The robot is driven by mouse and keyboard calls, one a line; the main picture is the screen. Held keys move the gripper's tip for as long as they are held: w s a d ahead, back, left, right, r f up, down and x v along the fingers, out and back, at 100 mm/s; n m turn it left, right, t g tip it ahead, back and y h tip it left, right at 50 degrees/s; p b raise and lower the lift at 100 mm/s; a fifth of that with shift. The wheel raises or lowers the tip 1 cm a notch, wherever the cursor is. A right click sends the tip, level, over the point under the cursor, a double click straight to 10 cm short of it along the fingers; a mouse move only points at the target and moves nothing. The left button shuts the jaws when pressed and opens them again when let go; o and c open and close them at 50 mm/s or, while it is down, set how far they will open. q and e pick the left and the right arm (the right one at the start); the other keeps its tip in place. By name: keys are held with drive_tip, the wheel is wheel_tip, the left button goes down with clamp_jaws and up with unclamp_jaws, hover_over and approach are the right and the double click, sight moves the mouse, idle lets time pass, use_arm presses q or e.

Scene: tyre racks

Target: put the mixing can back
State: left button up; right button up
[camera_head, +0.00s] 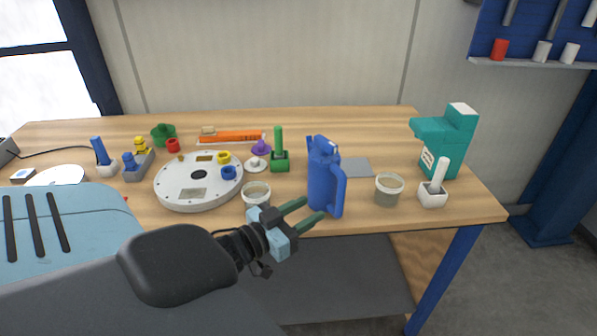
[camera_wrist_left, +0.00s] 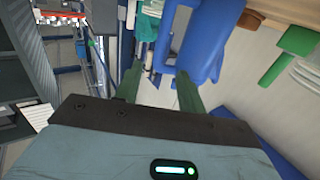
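The blue mixing can (camera_head: 322,180), a tall jug with a handle, stands upright near the front edge of the table. My left gripper (camera_head: 315,208) is just left of its lower part in the head view, fingers pointing at it. In the left wrist view the can (camera_wrist_left: 208,45) is close ahead, and its handle (camera_wrist_left: 165,45) lines up with the gap between the green fingers (camera_wrist_left: 158,75). The fingers are apart with nothing clearly clamped; whether they touch the can is unclear. My right gripper is not in view.
A grey square pad (camera_head: 357,167) lies behind and right of the can. Cups stand at its left (camera_head: 256,193) and right (camera_head: 389,189). A white mortar (camera_head: 432,194), a teal container (camera_head: 447,140), a green-handled piece (camera_head: 279,155) and a round grey plate (camera_head: 199,196) are also there.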

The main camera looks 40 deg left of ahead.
use_arm(q)
drive_tip(key=shift+s+a, duration=0.1)
drive_tip(key=shift+s, duration=0.7)
drive_tip(key=s+d+f+g, duration=0.2)
drive_tip(key=s+f, duration=0.2)
drive_tip(key=f, duration=0.3)
drive_tip(key=s+d+f+g+y, duration=0.1)
drive_tip(key=s+f+g, duration=0.15)
drive_tip(key=f, duration=0.45)
drive_tip(key=s+d+f+g, duration=0.1)
drive_tip(key=s+d+f, duration=0.1)
drive_tip(key=s+f, duration=0.35)
drive_tip(key=s+d+f+g, duration=0.2)
drive_tip(key=s+d+f, duration=0.3)
drive_tip(key=s+f, duration=0.1)
drive_tip(key=s+d+f+g, duration=0.2)
drive_tip(key=s+d+f, duration=0.2)
drive_tip(key=s+f, duration=0.3)
drive_tip(key=shift+s+d+g+h, duration=0.3)
drive_tip(key=shift+s+d+g, duration=0.1)
drive_tip(key=shift+s, duration=0.7)
drive_tip(key=shift+s+a, duration=0.1)
